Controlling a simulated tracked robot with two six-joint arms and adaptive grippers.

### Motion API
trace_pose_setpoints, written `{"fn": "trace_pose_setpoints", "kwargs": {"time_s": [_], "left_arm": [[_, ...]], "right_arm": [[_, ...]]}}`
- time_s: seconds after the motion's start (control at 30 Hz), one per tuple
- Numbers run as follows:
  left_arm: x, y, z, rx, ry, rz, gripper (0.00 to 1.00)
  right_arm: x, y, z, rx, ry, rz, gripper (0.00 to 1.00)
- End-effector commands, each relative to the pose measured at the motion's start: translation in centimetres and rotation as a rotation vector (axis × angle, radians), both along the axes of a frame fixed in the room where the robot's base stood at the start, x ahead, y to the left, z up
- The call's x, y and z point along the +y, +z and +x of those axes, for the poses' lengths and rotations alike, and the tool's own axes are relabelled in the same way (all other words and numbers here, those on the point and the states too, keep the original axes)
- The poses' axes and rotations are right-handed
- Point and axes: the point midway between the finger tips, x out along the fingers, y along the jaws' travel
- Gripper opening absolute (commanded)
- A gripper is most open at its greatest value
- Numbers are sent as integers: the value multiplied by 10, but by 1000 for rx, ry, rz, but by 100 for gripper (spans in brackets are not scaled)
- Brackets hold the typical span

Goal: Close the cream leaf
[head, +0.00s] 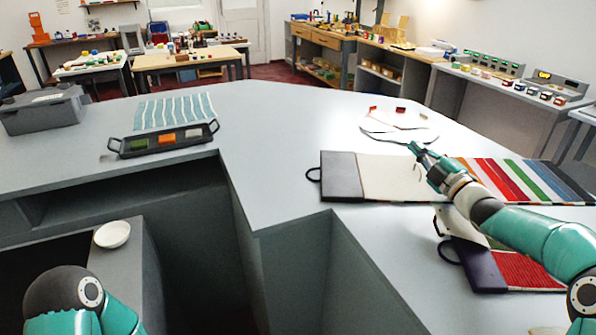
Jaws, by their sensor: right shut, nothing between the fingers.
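A swatch book lies open on the grey counter, with a dark grey band (342,176) and loop at its left. A flat cream leaf (388,180) lies beside the band, and a striped leaf (515,176) in red, green and blue lies to its right. My right gripper (416,150) is shut and empty, over the far right part of the cream leaf. I cannot tell whether it touches the leaf. My right arm hides part of the book where cream meets stripes. My left arm shows at the lower left; its gripper is out of view.
Nearer, a purple-banded book (484,268) with a red leaf (528,272) lies partly under my arm; a pale piece (462,226) sits beside it. A black tray (165,142) with coloured blocks, a striped cloth (175,111) and a grey case (45,108) stand left. The counter's middle is clear.

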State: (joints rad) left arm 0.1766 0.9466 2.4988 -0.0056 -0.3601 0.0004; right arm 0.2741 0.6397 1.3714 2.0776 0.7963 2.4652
Motion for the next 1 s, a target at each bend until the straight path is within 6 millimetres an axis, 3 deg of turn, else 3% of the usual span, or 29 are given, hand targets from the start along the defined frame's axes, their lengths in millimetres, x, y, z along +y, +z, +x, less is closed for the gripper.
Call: {"fn": "trace_pose_setpoints", "kwargs": {"time_s": [1.0], "left_arm": [[0, 2, 0, 0, 0, 0, 32]], "right_arm": [[-8, -6, -7, 1, -2, 0, 0]]}}
